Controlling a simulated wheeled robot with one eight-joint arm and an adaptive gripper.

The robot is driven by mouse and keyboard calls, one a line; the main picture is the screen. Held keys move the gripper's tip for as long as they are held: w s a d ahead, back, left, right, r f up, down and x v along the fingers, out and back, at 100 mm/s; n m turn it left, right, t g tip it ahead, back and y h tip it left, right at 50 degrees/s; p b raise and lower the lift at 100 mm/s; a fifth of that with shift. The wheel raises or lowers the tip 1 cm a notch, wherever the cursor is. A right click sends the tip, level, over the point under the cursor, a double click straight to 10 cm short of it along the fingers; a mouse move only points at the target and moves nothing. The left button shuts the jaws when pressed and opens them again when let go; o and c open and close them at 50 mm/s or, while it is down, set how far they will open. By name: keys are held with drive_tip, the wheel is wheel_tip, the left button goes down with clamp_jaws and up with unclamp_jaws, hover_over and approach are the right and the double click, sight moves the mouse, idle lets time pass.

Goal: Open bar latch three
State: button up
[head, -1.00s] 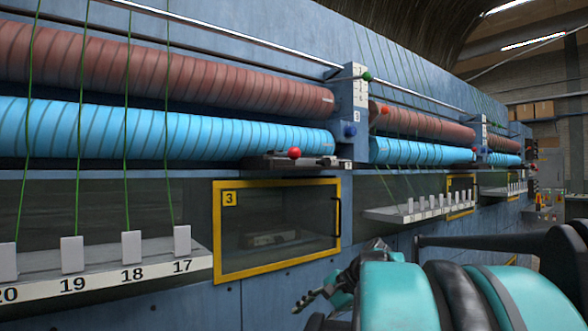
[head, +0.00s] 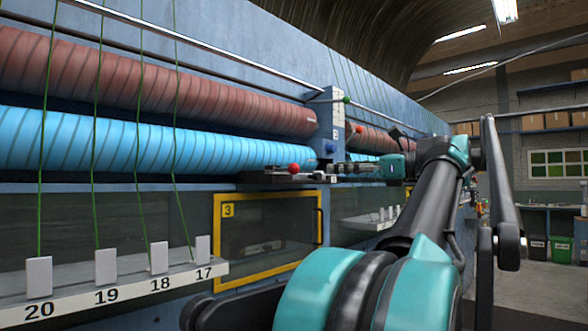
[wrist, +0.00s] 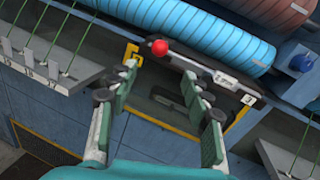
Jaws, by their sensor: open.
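The bar latch (head: 270,177) is a dark bar with a red ball knob (head: 294,168), mounted above the yellow-framed window marked 3 (head: 268,228). In the wrist view the latch (wrist: 215,78) runs from the red knob (wrist: 160,47) at upper left down to a white tag at lower right. My gripper (head: 334,168) is at about the knob's height in the head view, to its right. In the wrist view my gripper (wrist: 161,73) is open and empty, its fingers pointing towards the knob, which appears just beyond the fingertips. I see no contact.
A blue roller (head: 150,142) and a red roller (head: 160,85) run above the latch. A shelf (head: 120,285) with white numbered blocks and green strings lies left of the window. A blue knob (wrist: 302,62) sits on the post at right. Open floor shows at far right.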

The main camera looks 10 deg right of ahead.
sight(293, 169)
drive_tip(key=x, duration=1.4)
drive_tip(key=shift+w+a, duration=0.2)
clamp_jaws()
